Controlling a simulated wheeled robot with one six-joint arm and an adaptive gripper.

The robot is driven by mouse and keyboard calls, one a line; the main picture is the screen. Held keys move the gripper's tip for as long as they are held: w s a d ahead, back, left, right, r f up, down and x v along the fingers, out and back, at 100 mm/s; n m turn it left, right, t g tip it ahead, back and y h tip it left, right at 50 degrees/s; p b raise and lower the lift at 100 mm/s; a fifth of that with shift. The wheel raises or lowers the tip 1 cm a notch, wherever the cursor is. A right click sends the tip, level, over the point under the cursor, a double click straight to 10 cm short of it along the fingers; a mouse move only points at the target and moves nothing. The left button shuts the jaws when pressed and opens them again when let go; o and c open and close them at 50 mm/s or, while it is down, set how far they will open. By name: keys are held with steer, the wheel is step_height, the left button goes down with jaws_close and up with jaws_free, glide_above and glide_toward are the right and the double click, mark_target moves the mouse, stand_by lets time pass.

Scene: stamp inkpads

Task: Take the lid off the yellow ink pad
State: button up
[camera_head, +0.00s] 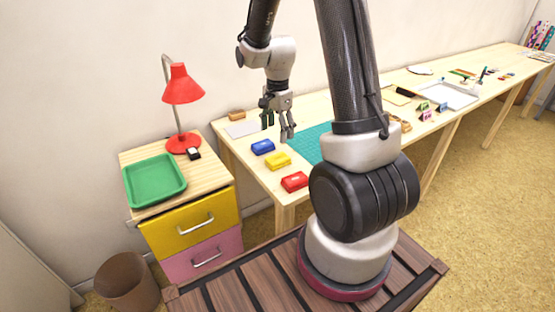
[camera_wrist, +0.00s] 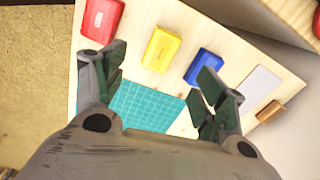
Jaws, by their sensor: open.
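The yellow ink pad (camera_head: 278,161) lies on the table between the blue ink pad (camera_head: 263,147) and the red ink pad (camera_head: 294,181). In the wrist view the yellow ink pad (camera_wrist: 162,48) lies beyond and between my fingertips, apart from them. Its top looks closed. The blue pad (camera_wrist: 203,66) is to its right and the red pad (camera_wrist: 101,20) to its left. My gripper (camera_head: 277,127) is open and empty above the table, its fingers pointing down. Its two fingers (camera_wrist: 160,78) are spread wide in the wrist view.
A teal cutting mat (camera_head: 309,143) lies beside the pads. A white sheet (camera_head: 242,129) and a wooden block (camera_head: 237,115) are near the wall. A red lamp (camera_head: 182,88) and green tray (camera_head: 155,181) stand on the drawer cabinet. Several other items lie farther along the table.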

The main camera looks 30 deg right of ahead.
mark_target(277, 158)
steer(key=shift+m, duration=0.8)
steer(key=f, duration=0.7)
steer(key=w+f, duration=0.1)
steer(key=f, duration=0.3)
steer(key=shift+d+f, duration=0.25)
steer(key=shift+d, duration=0.1)
steer(key=c, duration=0.9)
